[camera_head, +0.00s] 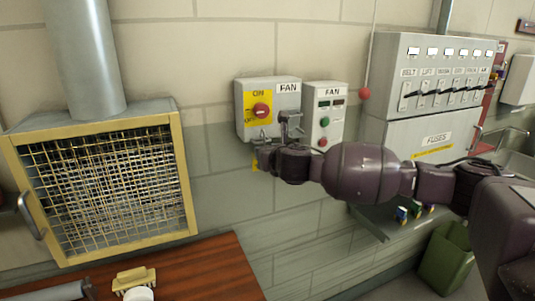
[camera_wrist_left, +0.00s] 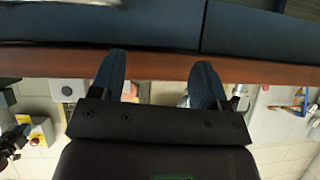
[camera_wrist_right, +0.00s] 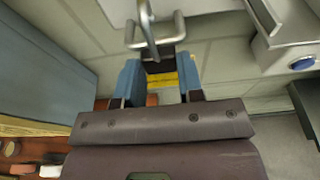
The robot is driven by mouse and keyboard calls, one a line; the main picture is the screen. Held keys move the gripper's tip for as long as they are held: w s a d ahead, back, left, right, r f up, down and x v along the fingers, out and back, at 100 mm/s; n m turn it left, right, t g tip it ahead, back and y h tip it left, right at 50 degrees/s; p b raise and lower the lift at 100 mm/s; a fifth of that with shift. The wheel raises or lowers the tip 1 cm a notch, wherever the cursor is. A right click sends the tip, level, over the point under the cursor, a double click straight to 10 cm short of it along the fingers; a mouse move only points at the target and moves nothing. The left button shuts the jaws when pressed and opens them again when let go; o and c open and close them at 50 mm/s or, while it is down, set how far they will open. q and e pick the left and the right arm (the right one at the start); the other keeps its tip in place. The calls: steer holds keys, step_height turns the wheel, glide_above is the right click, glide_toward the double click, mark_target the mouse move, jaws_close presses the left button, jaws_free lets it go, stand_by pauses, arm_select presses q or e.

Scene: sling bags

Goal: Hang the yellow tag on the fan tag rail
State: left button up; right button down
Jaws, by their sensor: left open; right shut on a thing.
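The grey fan isolator box (camera_head: 268,95), with a red knob on a yellow plate, is on the wall in the head view. A grey metal bracket (camera_head: 291,121) projects at its lower right; it looks like the tag rail. My right gripper (camera_head: 262,157) is just below the box, shut on the yellow tag (camera_head: 255,165), mostly hidden by the fingers. In the right wrist view the yellow tag (camera_wrist_right: 161,79) lies between blue fingertips, close to a bent metal bar (camera_wrist_right: 154,38); contact cannot be told. My left gripper (camera_wrist_left: 157,88) is open and empty.
A second FAN box (camera_head: 326,115) with buttons is right of the isolator. A lever panel (camera_head: 425,85) stands farther right. A mesh-fronted cabinet (camera_head: 105,190) is at the left, above a wooden bench (camera_head: 205,270). A green bin (camera_head: 446,255) is at lower right.

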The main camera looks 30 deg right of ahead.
steer(key=shift+f, duration=0.25)
steer(key=shift+f+b, duration=0.45)
steer(key=shift+f, duration=0.55)
steer(key=shift+c, duration=1.3)
jaws_free()
steer(key=shift+s, duration=0.1)
steer(key=s, duration=0.7)
steer(key=shift+a+p, duration=0.2)
steer(key=shift+p, duration=0.25)
steer(key=shift+w, duration=0.1)
